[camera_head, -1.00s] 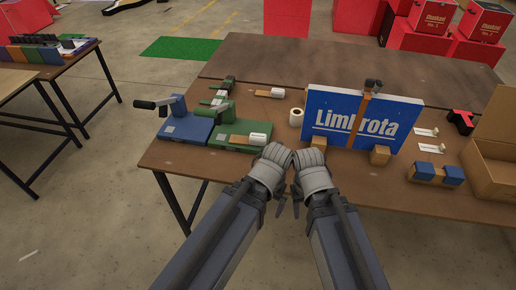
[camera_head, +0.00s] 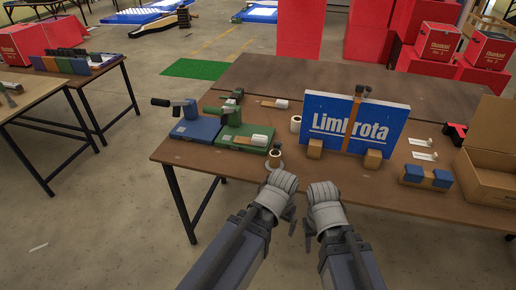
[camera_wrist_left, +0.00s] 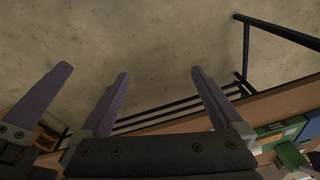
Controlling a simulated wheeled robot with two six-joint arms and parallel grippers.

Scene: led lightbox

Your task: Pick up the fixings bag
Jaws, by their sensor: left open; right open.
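I cannot single out the fixings bag for certain. Two small white flat items, an upper one (camera_head: 420,142) and a lower one (camera_head: 423,156), lie at the table's right, too small to tell whether either is a bag. My left gripper (camera_head: 293,213) is in front of the table's front edge, open and empty. It also shows in the left wrist view (camera_wrist_left: 159,73), its two fingers apart above the floor. My right gripper (camera_head: 307,229) is just to its right, open, with nothing seen in it. Both are well short of the white items.
A blue Limbrota panel (camera_head: 335,120) stands upright on wooden blocks at the table's middle. A roll (camera_head: 275,158) stands near the front edge.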

